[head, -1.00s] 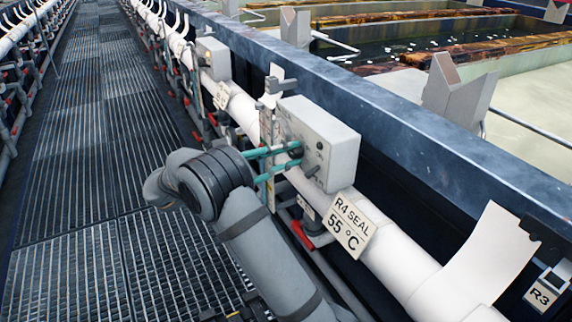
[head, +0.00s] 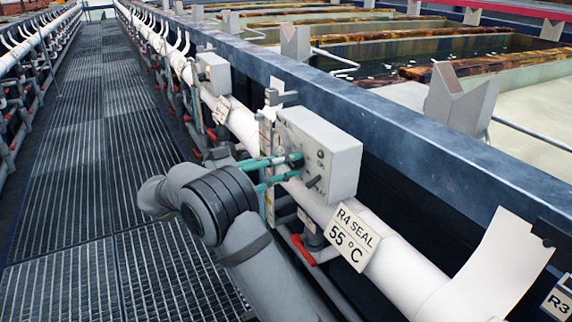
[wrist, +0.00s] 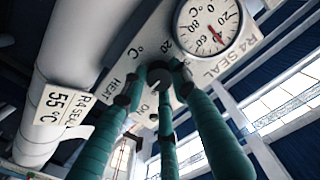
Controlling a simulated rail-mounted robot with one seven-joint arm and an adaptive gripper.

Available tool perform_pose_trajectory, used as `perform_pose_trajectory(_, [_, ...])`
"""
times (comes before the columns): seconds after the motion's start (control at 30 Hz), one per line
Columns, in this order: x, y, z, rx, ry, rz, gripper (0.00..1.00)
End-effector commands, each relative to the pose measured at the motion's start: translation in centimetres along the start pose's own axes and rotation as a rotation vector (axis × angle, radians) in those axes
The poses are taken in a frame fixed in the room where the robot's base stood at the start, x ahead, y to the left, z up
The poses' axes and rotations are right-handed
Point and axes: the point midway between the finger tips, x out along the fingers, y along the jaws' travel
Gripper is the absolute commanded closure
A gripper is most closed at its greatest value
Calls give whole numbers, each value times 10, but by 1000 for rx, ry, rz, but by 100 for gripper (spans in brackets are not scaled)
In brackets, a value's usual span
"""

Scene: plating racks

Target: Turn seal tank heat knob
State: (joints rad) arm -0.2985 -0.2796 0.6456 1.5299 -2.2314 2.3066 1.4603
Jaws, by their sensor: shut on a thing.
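The grey control box (head: 340,158) is mounted by the white pipe, above the "R4 SEAL 55 °C" sign (head: 352,237). The wrist view shows its face with a round dial (wrist: 208,25) with a red needle and "HEAT" and "ON" lettering. The dark heat knob (wrist: 158,73) is on this face. My gripper (head: 296,166) reaches the box from the left. Its teal fingers (wrist: 158,88) are closed around the knob, which they partly hide. The knob's exact angle is hard to read.
The white pipe (head: 395,275) and blue tank wall (head: 420,140) run alongside. A red valve handle (head: 303,250) is below the box. A similar box (head: 213,72) stands farther along. The grated walkway (head: 85,200) at left is clear.

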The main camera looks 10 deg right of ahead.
Motion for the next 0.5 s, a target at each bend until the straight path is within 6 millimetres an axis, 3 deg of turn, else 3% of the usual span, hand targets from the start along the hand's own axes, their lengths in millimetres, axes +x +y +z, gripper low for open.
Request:
perform_pose_trajectory(0.07, [0, -3, -4, 4, 6, -9, 98])
perform_pose_trajectory(0.1, [0, -3, -4, 4, 6, -9, 70])
perform_pose_trajectory(0.4, [0, -2, -2, 2, 4, -5, 53])
perform_pose_trajectory(0.5, [0, -1, -2, 1, 3, -4, 53])
